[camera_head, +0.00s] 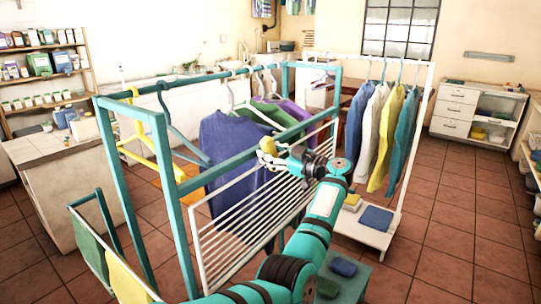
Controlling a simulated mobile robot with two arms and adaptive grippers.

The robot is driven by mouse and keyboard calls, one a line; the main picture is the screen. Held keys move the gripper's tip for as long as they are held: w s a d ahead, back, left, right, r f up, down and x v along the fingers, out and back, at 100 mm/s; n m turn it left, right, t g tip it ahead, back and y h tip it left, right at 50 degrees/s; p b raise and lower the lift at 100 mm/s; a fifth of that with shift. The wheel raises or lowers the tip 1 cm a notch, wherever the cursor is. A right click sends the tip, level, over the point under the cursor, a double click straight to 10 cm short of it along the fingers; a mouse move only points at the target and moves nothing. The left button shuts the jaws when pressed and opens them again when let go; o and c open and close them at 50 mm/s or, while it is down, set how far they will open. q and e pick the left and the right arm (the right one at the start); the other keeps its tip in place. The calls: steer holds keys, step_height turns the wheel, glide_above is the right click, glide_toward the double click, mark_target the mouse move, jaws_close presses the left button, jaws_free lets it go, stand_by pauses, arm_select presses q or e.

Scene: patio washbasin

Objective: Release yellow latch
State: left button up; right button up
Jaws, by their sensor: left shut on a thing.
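The yellow latch (267,145) is a small yellow knob on the upper part of the teal frame (172,190), near the middle of the view. My left gripper (271,157) reaches it from the right and is shut on it. The fingers cover the latch's lower part, so how it sits on the frame is hidden. A white slatted panel (202,236) stands upright below and beside the latch. My right gripper is not in view.
Blue, green and purple garments (228,150) hang inside the teal frame, with a yellow hanger (136,142) at left. A white rack (427,90) with hanging shirts stands to the right. Folded cloths (376,218) lie on its base. Tiled floor (455,225) is clear at right.

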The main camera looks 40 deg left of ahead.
arm_select(q)
steer(key=n+b, duration=0.4)
steer(key=f+n+b, duration=0.1)
steer(key=n, duration=0.1)
steer(key=shift+s+n+b, duration=0.2)
steer(key=shift+n+b, duration=0.2)
steer(key=n+b, duration=0.3)
steer(key=n, duration=0.1)
steer(key=shift+s, duration=0.1)
steer(key=shift+n+b, duration=1.05)
steer(key=shift+n, duration=0.15)
steer(key=o, duration=1.2)
steer(key=d, duration=0.4)
steer(key=w+d, duration=0.1)
steer(key=d, duration=0.7)
steer(key=shift+w, duration=0.2)
steer(key=shift+d, duration=0.1)
